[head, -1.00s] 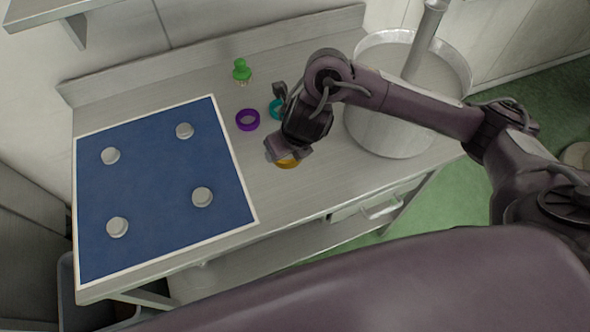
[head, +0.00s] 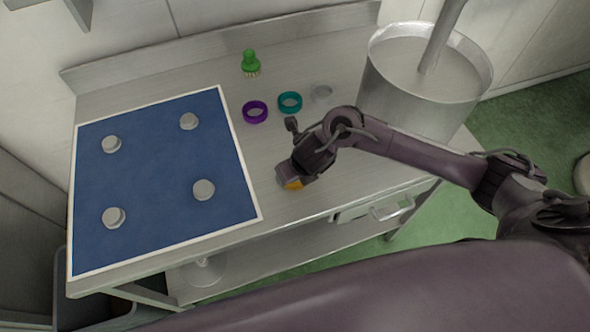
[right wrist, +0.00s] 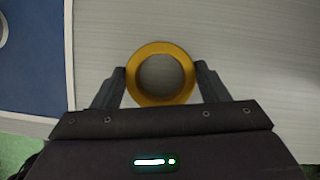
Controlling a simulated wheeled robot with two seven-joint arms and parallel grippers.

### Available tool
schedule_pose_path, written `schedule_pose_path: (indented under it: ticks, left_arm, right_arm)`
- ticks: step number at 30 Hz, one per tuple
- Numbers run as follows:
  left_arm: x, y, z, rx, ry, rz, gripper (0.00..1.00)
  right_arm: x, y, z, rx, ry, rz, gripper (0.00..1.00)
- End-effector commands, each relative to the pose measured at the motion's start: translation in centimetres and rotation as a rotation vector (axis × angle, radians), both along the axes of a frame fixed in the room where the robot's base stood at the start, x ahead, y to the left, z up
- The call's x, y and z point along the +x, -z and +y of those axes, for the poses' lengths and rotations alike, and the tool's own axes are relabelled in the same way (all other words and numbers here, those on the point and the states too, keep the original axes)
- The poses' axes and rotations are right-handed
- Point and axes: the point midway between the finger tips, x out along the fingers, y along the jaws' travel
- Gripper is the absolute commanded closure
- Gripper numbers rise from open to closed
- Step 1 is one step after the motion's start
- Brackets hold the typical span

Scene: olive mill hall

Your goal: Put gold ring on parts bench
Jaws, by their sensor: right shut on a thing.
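The gold ring (head: 295,184) is in my right gripper (head: 287,178), over the front part of the grey metal bench (head: 345,180). The gripper hides most of the ring in the head view. In the right wrist view the whole gold ring (right wrist: 138,89) shows flat side on, with the fingers of my right gripper (right wrist: 161,78) shut against its left and right sides. Bare bench surface shows behind it and through it. I cannot tell whether the ring touches the bench. My left gripper is not in view.
A blue mat (head: 155,190) with several round grey knobs covers the bench's left. A purple ring (head: 255,112), a teal ring (head: 290,102), a pale ring (head: 322,93) and a green brush (head: 250,63) stand further back. A large metal pot (head: 405,100) is at right.

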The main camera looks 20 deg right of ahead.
Motion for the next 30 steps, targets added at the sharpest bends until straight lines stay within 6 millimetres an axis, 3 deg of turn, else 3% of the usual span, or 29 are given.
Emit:
schedule_pose_path:
  ticks: [4, 5, 9, 20, 30]
  left_arm:
    - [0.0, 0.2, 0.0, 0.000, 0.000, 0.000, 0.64]
    - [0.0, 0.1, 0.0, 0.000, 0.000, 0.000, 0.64]
    - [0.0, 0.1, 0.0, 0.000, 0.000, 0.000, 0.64]
    - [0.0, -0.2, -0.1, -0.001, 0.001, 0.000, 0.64]
    - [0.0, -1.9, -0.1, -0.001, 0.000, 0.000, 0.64]
  right_arm:
    - [0.0, 0.2, 0.0, 0.001, 0.000, -0.001, 0.59]
    - [0.0, 0.1, 0.0, 0.001, 0.000, 0.000, 0.28]
    - [0.0, 0.0, 0.0, 0.001, 0.000, 0.000, 0.11]
    - [-0.1, -0.5, 0.0, 0.002, -0.001, -0.001, 0.11]
    - [-2.4, -6.7, -0.5, 0.002, -0.004, -0.004, 0.11]
